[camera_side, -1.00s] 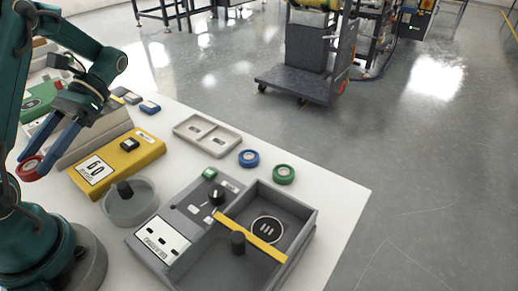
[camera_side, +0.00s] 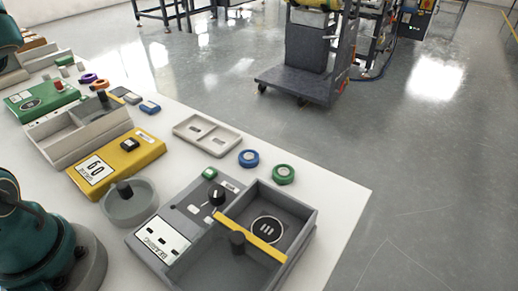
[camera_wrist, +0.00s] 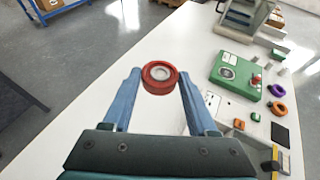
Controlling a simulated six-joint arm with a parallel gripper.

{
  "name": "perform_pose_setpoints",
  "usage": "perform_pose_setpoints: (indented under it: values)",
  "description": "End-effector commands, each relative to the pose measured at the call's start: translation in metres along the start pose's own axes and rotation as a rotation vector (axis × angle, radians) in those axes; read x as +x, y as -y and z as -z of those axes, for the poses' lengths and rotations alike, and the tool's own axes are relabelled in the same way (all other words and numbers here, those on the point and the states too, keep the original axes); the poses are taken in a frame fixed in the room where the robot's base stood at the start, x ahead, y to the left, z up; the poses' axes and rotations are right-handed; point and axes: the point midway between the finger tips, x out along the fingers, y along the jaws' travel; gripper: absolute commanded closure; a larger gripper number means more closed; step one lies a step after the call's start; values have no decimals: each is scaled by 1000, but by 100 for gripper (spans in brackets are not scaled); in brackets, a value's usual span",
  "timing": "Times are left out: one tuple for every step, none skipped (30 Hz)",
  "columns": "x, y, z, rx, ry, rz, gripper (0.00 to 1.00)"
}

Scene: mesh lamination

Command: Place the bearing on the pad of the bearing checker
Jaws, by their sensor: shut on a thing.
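My gripper (camera_wrist: 159,80) is shut on a red ring-shaped bearing (camera_wrist: 160,73) with a pale centre, held between the tips of its two blue fingers. In the side view neither the gripper nor this bearing shows. A grey open-topped box (camera_side: 307,222) with a knob panel stands at the front right in the side view.
A yellow box (camera_side: 130,157), a round grey dish (camera_side: 135,209) and a pale tray (camera_side: 207,135) stand between the boxes. A blue ring (camera_side: 248,159) and a green ring (camera_side: 284,175) lie beside the tray. The table's right front corner is clear.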

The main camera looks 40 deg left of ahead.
Motion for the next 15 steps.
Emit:
perform_pose_setpoints:
  values:
    - [1, 0, -7, 0, 4, 17, 100]
    - [1, 1, -10, 4, 2, 28, 100]
    - [2, 2, -13, 11, 1, 43, 100]
    - [2, 3, -17, 15, 3, 54, 100]
    - [2, 3, -20, 20, 5, 65, 100]
    - [4, 5, -11, 34, 0, 64, 100]
    - [6, 5, -7, 37, -1, 63, 100]
    - [8, 5, -3, 37, -2, 62, 100]
    - [10, 5, 2, 37, -1, 63, 100]
    - [11, 5, 5, 37, -2, 63, 100]
    - [12, 5, 9, 37, -2, 63, 100]
    - [14, 5, 14, 37, -2, 63, 100]
    - [16, 5, 18, 39, -3, 61, 100]
    - [18, 5, 22, 38, -2, 61, 100]
    - [20, 4, 27, 38, -3, 60, 100]
